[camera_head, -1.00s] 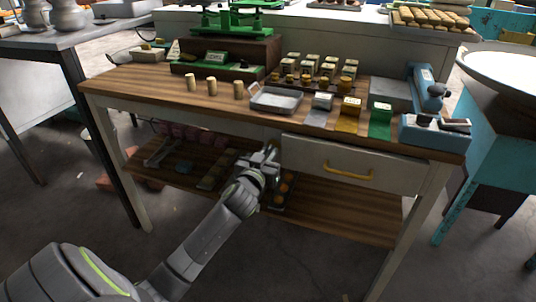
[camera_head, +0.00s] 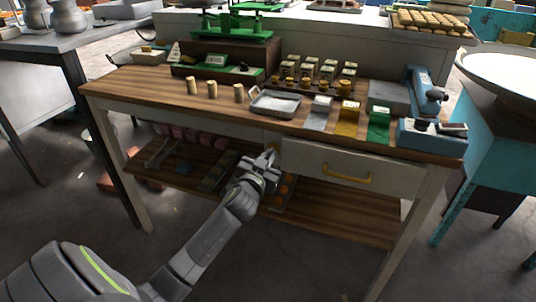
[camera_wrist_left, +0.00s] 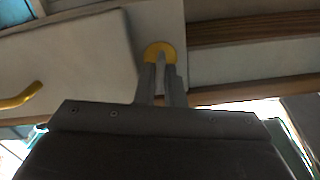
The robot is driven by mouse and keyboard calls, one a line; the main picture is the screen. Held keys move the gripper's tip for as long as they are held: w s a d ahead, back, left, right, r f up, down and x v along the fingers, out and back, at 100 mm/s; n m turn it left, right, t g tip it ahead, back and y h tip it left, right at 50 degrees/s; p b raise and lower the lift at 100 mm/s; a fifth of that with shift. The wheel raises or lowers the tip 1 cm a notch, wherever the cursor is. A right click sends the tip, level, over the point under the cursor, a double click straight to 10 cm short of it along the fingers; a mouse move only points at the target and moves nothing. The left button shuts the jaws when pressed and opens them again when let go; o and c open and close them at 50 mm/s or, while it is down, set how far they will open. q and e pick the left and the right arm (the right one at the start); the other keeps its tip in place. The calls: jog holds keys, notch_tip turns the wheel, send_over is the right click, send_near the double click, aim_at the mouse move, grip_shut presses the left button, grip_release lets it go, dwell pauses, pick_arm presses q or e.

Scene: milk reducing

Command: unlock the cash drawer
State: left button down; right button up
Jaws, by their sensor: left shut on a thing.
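The cash drawer (camera_head: 352,166) is a pale front panel under the right part of the wooden table, with a yellow handle (camera_head: 347,178). It looks closed. In the left wrist view the drawer front (camera_wrist_left: 75,65) fills the upper left, with the handle (camera_wrist_left: 20,97) at the left edge. A round yellow lock piece (camera_wrist_left: 160,50) sits on the pale post beside the drawer front. My left gripper (camera_head: 270,156) is at the drawer's left end. In the wrist view its fingers (camera_wrist_left: 162,75) are close together at the lock piece and partly cover it. My right gripper is not in view.
The tabletop (camera_head: 140,85) carries a metal tray (camera_head: 275,103), several small weights, cards and a blue device (camera_head: 432,133). A lower wooden shelf (camera_head: 330,212) holds tools and trays below my gripper. A teal cabinet (camera_head: 480,170) stands at the right. Floor in front is open.

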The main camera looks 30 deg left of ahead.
pick_arm(q)
jog(key=m+p, duration=0.2)
jog(key=m, duration=0.2)
jog(key=shift+m, duration=0.3)
jog(key=m+p, duration=0.2)
jog(key=m, duration=0.1)
jog(key=shift+d+m, duration=0.1)
jog(key=shift+m, duration=0.3)
jog(key=m+p, duration=0.1)
jog(key=m, duration=0.2)
jog(key=m+p, duration=0.1)
jog(key=m, duration=0.2)
jog(key=shift+f+m, duration=0.2)
jog(key=shift+m, duration=0.2)
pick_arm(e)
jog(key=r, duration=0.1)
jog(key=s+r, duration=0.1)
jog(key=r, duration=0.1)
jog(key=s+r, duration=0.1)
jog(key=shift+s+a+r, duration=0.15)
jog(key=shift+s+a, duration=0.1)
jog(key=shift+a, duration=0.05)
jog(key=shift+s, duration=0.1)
pick_arm(q)
jog(key=c, duration=1.8)
grip_release()
jog(key=shift+c, duration=0.2)
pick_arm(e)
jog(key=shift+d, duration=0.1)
